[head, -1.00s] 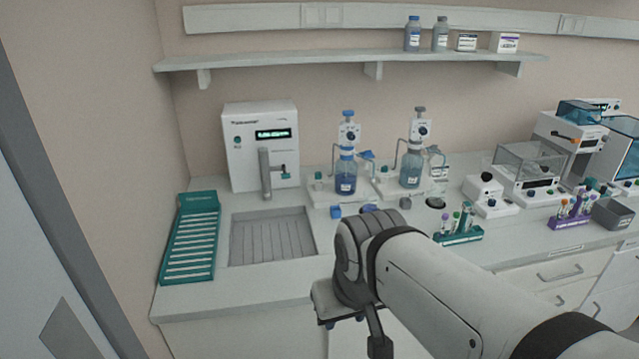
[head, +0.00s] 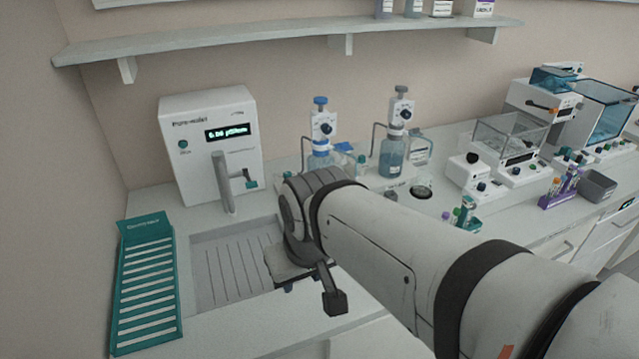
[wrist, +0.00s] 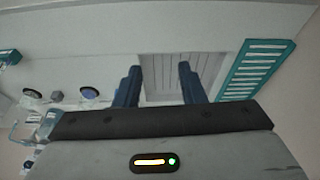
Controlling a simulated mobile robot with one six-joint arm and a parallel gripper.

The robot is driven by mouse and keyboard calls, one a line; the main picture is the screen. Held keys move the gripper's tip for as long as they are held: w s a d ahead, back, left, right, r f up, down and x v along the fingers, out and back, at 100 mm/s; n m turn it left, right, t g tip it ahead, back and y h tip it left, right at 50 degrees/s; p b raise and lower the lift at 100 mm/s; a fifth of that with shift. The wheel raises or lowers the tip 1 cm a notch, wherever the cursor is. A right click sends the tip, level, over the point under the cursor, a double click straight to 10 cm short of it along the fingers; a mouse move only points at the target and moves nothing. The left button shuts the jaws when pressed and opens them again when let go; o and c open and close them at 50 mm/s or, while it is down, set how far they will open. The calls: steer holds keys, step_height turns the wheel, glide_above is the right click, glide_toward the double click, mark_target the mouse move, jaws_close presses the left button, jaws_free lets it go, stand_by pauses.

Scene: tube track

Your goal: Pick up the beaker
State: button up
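My gripper (wrist: 158,78) shows in the wrist view with its two blue fingers apart and nothing between them. It is above the bench front, and the grooved drain tray (wrist: 172,75) lies beyond the fingertips. I cannot make out a beaker for certain. A clear glass vessel with a label (head: 421,148) stands behind the right dispenser bottle (head: 391,158), partly hidden, and I cannot tell whether it is a beaker.
A white dispensing machine (head: 205,150) stands behind the drain tray (head: 235,268). A teal slotted rack (head: 148,290) lies to its left. Dispenser bottles, tube racks (head: 562,190) and a clear-covered instrument (head: 510,145) are to the right. A wall shelf (head: 290,38) hangs above.

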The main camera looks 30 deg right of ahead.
steer(key=shift+o, duration=0.4)
